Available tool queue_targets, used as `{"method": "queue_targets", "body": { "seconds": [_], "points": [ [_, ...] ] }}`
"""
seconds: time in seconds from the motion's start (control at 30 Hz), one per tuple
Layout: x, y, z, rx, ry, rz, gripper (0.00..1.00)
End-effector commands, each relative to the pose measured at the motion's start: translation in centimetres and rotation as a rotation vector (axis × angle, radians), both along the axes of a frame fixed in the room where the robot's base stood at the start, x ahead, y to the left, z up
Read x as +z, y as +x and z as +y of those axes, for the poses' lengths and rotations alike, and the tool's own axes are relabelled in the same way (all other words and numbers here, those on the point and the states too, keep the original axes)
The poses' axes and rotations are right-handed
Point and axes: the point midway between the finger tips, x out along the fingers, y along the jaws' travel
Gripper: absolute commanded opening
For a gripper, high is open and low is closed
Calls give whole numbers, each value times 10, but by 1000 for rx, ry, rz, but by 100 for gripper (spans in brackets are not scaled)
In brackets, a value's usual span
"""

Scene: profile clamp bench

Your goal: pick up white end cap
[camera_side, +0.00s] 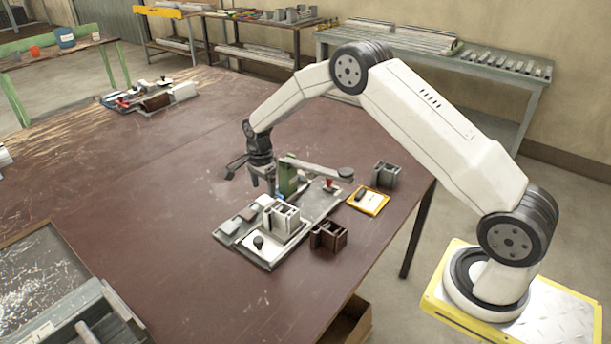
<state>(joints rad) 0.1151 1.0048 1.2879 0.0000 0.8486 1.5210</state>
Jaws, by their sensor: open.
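My gripper (263,182) is open and points down above the back left part of the clamp fixture (250,252), beside its green upright. No object shows between its fingers. A row of small blocks lies along the fixture's left edge. The palest block (230,226), at the front of this row, looks like the white end cap, but it is too small to be sure. My gripper is behind and above it, apart from it. A pale hollow profile (283,220) stands upright in the middle of the fixture.
A brown profile (328,237) stands right of the fixture. A dark grey profile (385,174) and a yellow-edged tray (380,208) are at the back right. The fixture's green clamp upright (287,178) and arm are close to my gripper.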

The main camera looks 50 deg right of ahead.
Motion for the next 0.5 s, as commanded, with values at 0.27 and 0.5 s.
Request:
{"method": "queue_targets", "body": {
  "seconds": [0.27, 0.5],
  "points": [
    [-30, 1, -3, -1, 0, 2, 78],
    [-46, 1, -3, -1, -1, 0, 78]
  ]
}}
